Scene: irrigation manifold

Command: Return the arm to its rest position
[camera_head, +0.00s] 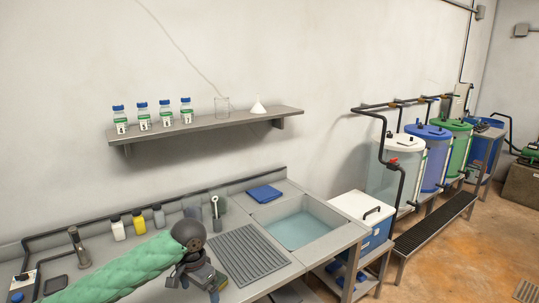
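My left arm comes in from the lower left in a green quilted sleeve and ends in a dark round wrist joint. My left gripper (205,279) is below that joint, over the front part of the grey counter (256,288), left of the ribbed draining area. Its fingers are small and partly hidden, so I cannot tell whether they are open or shut. I see nothing clearly held in it. My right arm and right gripper are not in view.
A wall shelf (215,125) carries several blue-capped bottles, a glass beaker (222,106) and a white funnel (258,106). Small bottles (138,223) stand behind my arm. A sink (297,229) and folded blue cloth (264,193) are to the right. Tanks (432,150) stand beyond.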

